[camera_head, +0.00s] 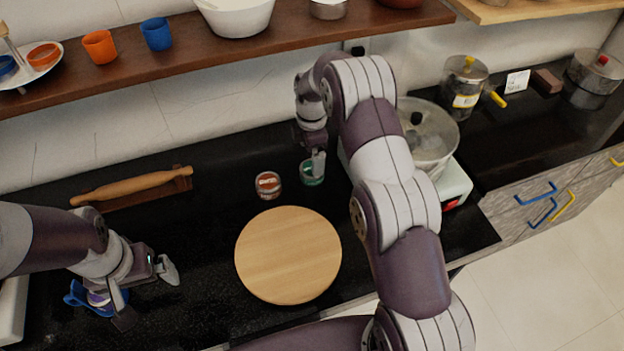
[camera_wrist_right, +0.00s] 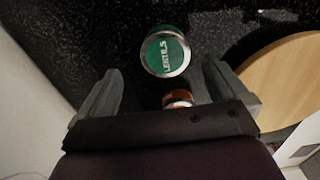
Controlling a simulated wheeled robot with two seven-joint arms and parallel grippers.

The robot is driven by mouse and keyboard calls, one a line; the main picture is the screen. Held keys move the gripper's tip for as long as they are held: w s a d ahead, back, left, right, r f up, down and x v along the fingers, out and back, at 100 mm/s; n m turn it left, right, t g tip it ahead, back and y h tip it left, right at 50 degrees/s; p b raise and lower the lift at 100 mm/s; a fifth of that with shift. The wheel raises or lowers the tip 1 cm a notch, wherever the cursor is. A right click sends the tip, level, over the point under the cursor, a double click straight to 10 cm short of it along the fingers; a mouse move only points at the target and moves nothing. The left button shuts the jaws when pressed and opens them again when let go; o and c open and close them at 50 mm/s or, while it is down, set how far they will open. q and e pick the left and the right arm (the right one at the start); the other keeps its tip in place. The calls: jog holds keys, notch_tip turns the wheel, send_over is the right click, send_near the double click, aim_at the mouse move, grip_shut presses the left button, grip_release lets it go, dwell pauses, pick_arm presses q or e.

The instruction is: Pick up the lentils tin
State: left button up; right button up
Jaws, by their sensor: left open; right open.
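The lentils tin (camera_head: 311,174) is a small can with a green top, standing on the black counter just behind the round board. In the right wrist view its green lid, lettered "LENTILS" (camera_wrist_right: 165,53), faces the camera ahead of the fingers. My right gripper (camera_head: 318,160) is over the tin in the head view and partly covers it. In the wrist view its two fingers (camera_wrist_right: 160,92) are spread and empty, with the tin just beyond their tips. My left gripper (camera_head: 146,293) is open at the lower left, beside a blue object, far from the tin.
A tin with a red and white top (camera_head: 268,184) stands close left of the lentils tin. A round wooden board (camera_head: 288,255) lies in front. A rolling pin (camera_head: 132,188) lies at left. A pot with a glass lid (camera_head: 428,135) stands at right, partly behind my right arm.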

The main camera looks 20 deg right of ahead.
jog(key=r+n, duration=0.1)
jog(key=n, duration=0.1)
jog(key=shift+r+n, duration=0.3)
jog(key=shift+s+a+n, duration=0.1)
jog(key=shift+s+n, duration=0.25)
jog(key=shift+n, duration=0.25)
jog(key=shift+f+n, duration=0.25)
jog(key=shift+n, duration=0.05)
notch_tip(320, 180, down, 7)
jog(key=shift+f+p, duration=0.1)
jog(key=shift+p, duration=0.9)
pick_arm(q)
jog(key=shift+s+r, duration=0.25)
jog(key=shift+r, duration=0.85)
pick_arm(e)
jog(key=shift+c, duration=0.3)
jog(key=c, duration=1.2)
jog(key=shift+w, duration=0.1)
jog(key=shift+c, duration=0.2)
pick_arm(q)
jog(key=shift+f, duration=0.1)
